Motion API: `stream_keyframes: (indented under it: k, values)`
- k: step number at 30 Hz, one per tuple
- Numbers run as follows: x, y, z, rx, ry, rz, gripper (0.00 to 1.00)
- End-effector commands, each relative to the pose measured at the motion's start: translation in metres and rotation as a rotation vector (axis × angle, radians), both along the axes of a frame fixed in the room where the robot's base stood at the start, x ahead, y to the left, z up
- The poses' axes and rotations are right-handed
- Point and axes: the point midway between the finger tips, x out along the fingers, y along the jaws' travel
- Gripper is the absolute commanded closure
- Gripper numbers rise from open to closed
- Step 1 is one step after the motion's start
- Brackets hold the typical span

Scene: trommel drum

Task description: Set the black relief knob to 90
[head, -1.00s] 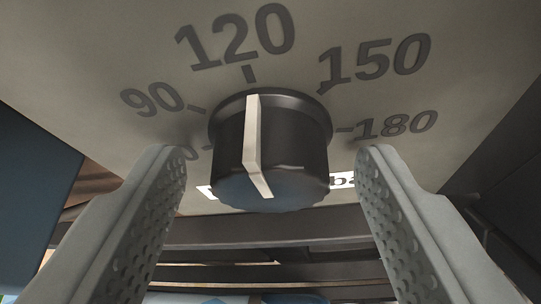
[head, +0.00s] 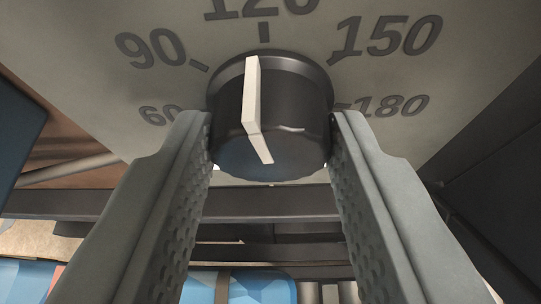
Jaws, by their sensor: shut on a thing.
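The black relief knob (head: 290,110) is in the middle of the head view on a grey dial panel (head: 400,75). It is round with a white pointer bar (head: 252,100) on its face. The bar's upper end points up, close to the 120 tick and slightly to its left. The marks 60, 90, 120, 150 and 180 show around the knob, with 120 cut off at the top edge. My gripper (head: 270,135) is shut on the knob, one finger against its left side and one against its right side.
Dark horizontal bars (head: 270,233) run below the panel. A blue patterned thing (head: 240,288) lies lower down behind them. A dark blue panel edge (head: 15,135) stands at the left, and a dark surface (head: 490,150) is at the right.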

Motion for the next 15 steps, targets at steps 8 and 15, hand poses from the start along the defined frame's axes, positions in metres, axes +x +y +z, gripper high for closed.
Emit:
stream_keyframes:
  k: [8,15]
  values:
    - [0.0004,0.0031,0.0000,-0.243,0.007,0.001,0.87]
    - [0.0004,0.0042,-0.0006,-0.446,0.014,0.001,0.87]
